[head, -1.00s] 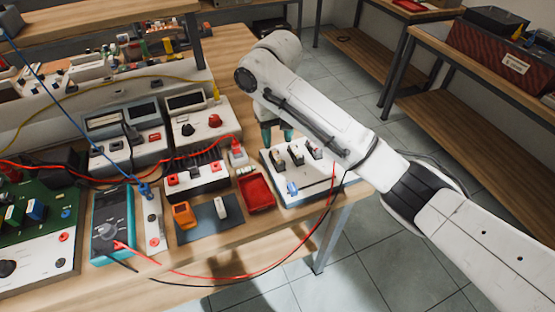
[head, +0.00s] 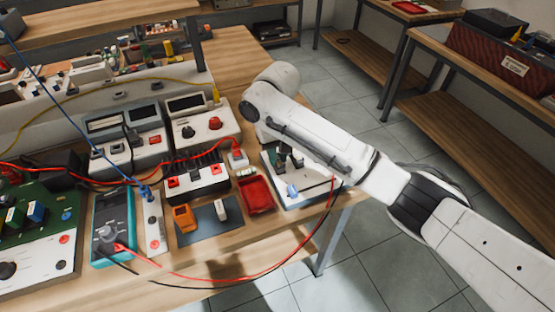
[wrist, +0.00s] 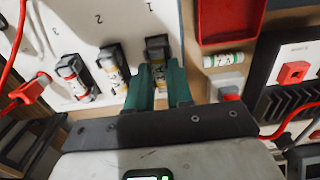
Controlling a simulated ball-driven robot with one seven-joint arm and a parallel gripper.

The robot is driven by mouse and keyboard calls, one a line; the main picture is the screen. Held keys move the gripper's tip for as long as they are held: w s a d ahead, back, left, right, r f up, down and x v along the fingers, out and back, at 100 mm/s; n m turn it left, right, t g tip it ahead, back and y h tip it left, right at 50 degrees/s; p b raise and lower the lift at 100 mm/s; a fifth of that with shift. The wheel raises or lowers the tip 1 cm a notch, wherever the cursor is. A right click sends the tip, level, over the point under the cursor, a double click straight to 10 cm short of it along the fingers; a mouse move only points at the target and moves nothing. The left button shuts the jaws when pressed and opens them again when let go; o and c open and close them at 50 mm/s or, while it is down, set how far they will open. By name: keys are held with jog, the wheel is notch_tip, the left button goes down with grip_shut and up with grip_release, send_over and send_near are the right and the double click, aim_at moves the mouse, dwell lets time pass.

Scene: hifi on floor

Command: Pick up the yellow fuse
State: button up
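In the wrist view, a white panel (wrist: 70,22) marked with numbers carries several black holders with small cylindrical fuses. The fuse in the holder by number 1 (wrist: 158,66) has a pale, yellowish body. Other fuses sit at number 2 (wrist: 115,72) and farther left (wrist: 74,78). Contact cannot be told. In the head view, my arm covers much of the panel (head: 302,200) and most of my gripper (head: 286,156).
A loose banded fuse (wrist: 222,60) lies beside the red tray (wrist: 230,22). The red tray also shows in the head view (head: 257,194). Meters, a power unit (head: 197,177) and red and black leads crowd the bench left of the panel. The bench edge is close.

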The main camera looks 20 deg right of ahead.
grip_shut()
jog(key=shift+r, duration=0.2)
jog(key=shift+r, duration=0.3)
jog(key=s+a+r+p, duration=0.5)
jog(key=s+a+r, duration=0.2)
jog(key=s+r, duration=0.5)
jog(key=shift+p, duration=0.35)
